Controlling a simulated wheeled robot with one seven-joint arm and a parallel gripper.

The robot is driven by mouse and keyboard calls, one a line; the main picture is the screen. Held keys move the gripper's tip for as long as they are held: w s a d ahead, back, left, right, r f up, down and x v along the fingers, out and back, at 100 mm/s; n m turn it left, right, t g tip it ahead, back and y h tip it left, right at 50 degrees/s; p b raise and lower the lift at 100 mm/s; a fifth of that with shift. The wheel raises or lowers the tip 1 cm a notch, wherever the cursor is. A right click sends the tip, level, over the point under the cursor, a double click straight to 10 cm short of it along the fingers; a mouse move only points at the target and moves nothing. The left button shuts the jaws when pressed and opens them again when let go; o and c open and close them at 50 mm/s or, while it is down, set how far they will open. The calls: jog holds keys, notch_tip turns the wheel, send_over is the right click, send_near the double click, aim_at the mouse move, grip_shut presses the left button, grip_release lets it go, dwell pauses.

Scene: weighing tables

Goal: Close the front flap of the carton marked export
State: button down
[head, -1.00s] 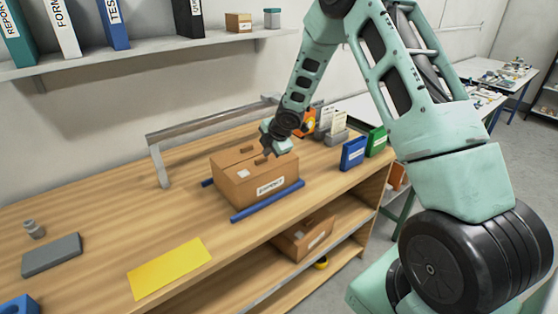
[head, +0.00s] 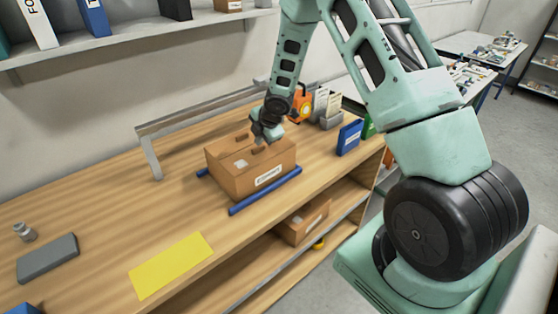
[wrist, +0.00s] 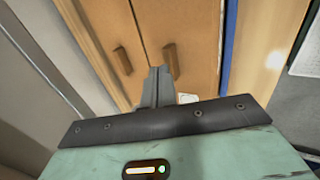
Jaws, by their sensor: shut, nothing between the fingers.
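The brown carton (head: 228,182) stands on the wooden table between two blue rails, with a white label on its front whose small print looks like "EXPORT". Its top flaps look flat, with a seam between them and a small brown tab on each. In the wrist view, the front flap (wrist: 195,35) and its tab (wrist: 171,62) are right of the seam, and the other tab (wrist: 122,60) is left of it. My gripper (head: 257,143) is shut and empty over the carton top. In the wrist view its fingers (wrist: 158,82) are together near the front tab; contact is unclear.
The front blue rail (head: 265,191) runs along the carton's front. Blue binder (head: 349,137) and card holders stand to the right. A grey bar frame (head: 150,155) stands behind. A yellow mat (head: 170,265) and grey block (head: 47,258) lie left. Another carton (head: 303,222) sits on the shelf below.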

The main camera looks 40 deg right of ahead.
jog(key=shift+w+f, duration=0.45)
jog(key=shift+r, duration=0.1)
dwell(0.5)
jog(key=shift+w+a+r+p, duration=0.1)
jog(key=shift+r+p, duration=0.75)
jog(key=shift+r, duration=0.25)
notch_tip(320, 180, up, 13)
jog(key=p, duration=0.5)
jog(key=s+a+f+m+g+b, duration=0.2)
jog(key=s+a+m+b, duration=0.2)
jog(key=s+a+b, duration=0.75)
jog(key=s+a+f+m+g+b, duration=0.1)
jog(key=s+a+m, duration=0.1)
jog(key=s+a, duration=0.3)
jog(key=s+a+f+m+g+b, duration=0.1)
jog(key=s+a, duration=0.4)
jog(key=s, duration=0.8)
jog(key=s+a+f+m+g+b, duration=0.1)
jog(key=s+a+f+m+b, duration=0.1)
jog(key=s+a, duration=0.3)
jog(key=s+m, duration=0.1)
jog(key=s, duration=0.3)
jog(key=shift+s+m+g, duration=0.25)
jog(key=shift+m+g, duration=0.05)
jog(key=shift+g, duration=0.1)
